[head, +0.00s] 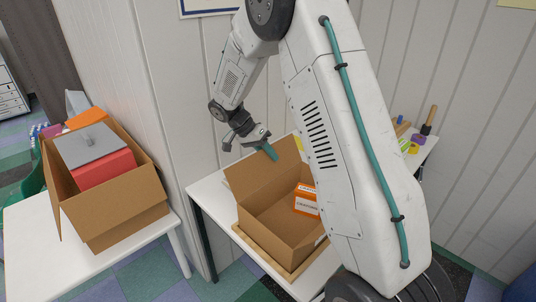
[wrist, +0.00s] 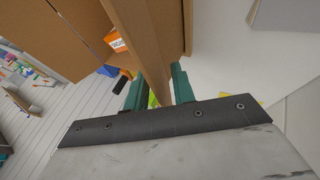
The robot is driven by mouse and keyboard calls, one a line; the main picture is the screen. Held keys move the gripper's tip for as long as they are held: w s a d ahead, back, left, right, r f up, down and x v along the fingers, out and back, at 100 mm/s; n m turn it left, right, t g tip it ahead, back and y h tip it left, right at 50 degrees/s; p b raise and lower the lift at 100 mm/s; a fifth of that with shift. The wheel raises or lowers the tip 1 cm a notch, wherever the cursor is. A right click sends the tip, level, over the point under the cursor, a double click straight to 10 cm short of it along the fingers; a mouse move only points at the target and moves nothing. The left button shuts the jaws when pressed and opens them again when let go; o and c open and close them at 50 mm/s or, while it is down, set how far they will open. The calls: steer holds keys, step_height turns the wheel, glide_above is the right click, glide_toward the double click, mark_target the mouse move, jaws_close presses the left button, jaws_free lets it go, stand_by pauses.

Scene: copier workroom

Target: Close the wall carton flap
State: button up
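An open brown carton (head: 258,222) stands on a white table beside the panelled wall. Its back flap (head: 252,176) stands up, tilted outward, and also shows edge-on in the wrist view (wrist: 152,45). My gripper (head: 268,151) is at the top edge of this flap. In the wrist view my gripper (wrist: 157,85) has its two teal fingers apart, one on each side of the flap. A gap shows between the left finger and the cardboard; contact on the right is unclear. My arm hides the carton's right side.
An orange and white box (head: 306,203) lies inside the carton. A second open carton (head: 125,218) with a red box (head: 105,170) stands on the left table. Small coloured items (head: 413,147) lie on the table behind my arm.

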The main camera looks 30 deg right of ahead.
jaws_close()
stand_by(1.4)
